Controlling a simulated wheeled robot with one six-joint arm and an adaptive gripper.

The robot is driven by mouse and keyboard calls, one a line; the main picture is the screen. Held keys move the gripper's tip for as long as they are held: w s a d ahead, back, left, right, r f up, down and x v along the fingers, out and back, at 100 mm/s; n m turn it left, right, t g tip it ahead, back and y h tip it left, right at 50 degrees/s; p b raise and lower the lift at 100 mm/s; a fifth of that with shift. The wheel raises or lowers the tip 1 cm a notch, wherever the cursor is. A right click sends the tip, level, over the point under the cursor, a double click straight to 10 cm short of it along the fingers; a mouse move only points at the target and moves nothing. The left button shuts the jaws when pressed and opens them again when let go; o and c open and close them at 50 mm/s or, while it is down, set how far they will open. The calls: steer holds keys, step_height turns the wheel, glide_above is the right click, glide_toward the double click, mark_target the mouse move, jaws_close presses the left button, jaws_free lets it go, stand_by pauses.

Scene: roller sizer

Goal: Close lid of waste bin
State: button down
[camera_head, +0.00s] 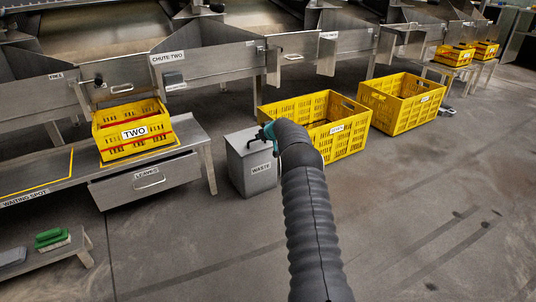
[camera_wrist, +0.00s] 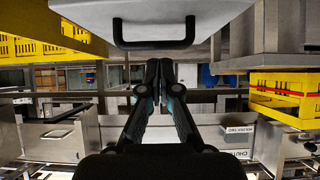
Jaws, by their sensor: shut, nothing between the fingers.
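The grey waste bin (camera_head: 250,165), with a WASTE label on its front, stands on the floor left of the middle in the head view. Its pale grey lid (camera_head: 239,139) looks flat across the top, though my gripper and arm partly cover it. My gripper (camera_head: 266,133) is at the bin's upper right edge. In the wrist view, which is upside down, a grey panel with a black bar handle (camera_wrist: 153,43) fills the top and looks like the lid. My gripper (camera_wrist: 152,80) has its fingertips together and empty, close to the handle; contact is unclear.
A yellow crate (camera_head: 316,145) stands right beside the bin, with another yellow crate (camera_head: 403,119) beyond. The metal bench (camera_head: 195,134) with a drawer (camera_head: 145,181) stands to the left. Chutes line the back. The floor at the right front is clear.

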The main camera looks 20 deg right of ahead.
steer(key=s+d+f, duration=0.1)
steer(key=s+f, duration=0.3)
steer(key=s, duration=0.3)
steer(key=shift+s, duration=0.25)
steer(key=shift+f, duration=0.1)
steer(key=s+a+f+m+g+y, duration=0.2)
steer(key=s+a+f+m, duration=0.2)
steer(key=s+a+f, duration=0.15)
steer(key=s+a+r+m+g, duration=0.1)
steer(key=s+a+r+g, duration=0.25)
steer(key=s, duration=0.45)
steer(key=s+a+r+n+h+p, duration=0.1)
steer(key=s+a+r+p, duration=0.2)
steer(key=s+r, duration=0.9)
steer(key=s+a+r+n+h+p, duration=0.1)
steer(key=s+a+r+p, duration=0.3)
steer(key=s+a+r, duration=0.4)
steer(key=s+a+r+n+h+p, duration=0.1)
steer(key=s+a+r+p, duration=0.2)
steer(key=s+r, duration=1.5)
steer(key=s+a, duration=0.3)
steer(key=s, duration=0.4)
steer(key=shift+r+p, duration=0.2)
steer(key=shift+p, duration=0.2)
